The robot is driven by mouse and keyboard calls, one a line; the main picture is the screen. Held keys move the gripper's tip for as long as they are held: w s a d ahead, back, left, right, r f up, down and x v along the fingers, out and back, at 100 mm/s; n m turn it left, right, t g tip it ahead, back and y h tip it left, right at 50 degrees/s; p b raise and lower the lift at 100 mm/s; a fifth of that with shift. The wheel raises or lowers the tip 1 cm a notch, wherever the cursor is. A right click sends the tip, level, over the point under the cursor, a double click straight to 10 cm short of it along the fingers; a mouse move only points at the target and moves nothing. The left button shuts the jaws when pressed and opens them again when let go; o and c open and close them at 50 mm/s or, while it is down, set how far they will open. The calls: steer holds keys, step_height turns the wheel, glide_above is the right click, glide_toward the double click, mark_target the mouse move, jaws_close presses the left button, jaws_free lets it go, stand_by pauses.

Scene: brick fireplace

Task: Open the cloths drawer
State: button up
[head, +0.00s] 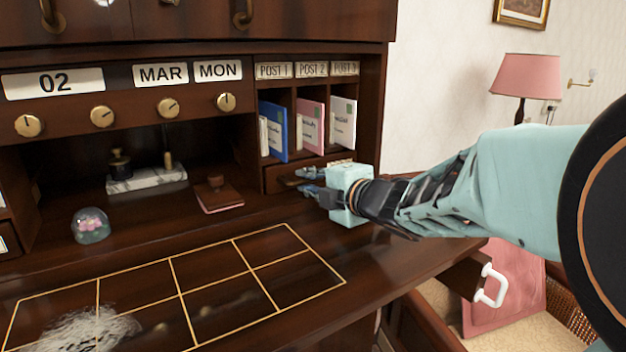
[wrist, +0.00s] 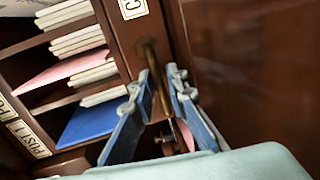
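The small dark wood drawer (head: 277,180) sits under the post slots, and its front looks closed. In the wrist view its front (wrist: 124,42) carries a pale label (wrist: 133,8) starting with C; the rest is cut off, so I cannot read it all. A brass handle (wrist: 150,52) is on this front. My gripper (head: 302,179) is at the drawer front, coming from the right. In the wrist view my gripper (wrist: 160,77) has its two blue fingers apart, one on each side of the handle. I cannot tell whether either finger touches it.
Post slots with envelopes (head: 312,126) stand just above the drawer. The gold-lined desktop (head: 215,285) in front is mostly clear. A white handle (head: 490,287) projects at lower right.

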stand_by(0.3)
jaws_close()
stand_by(0.3)
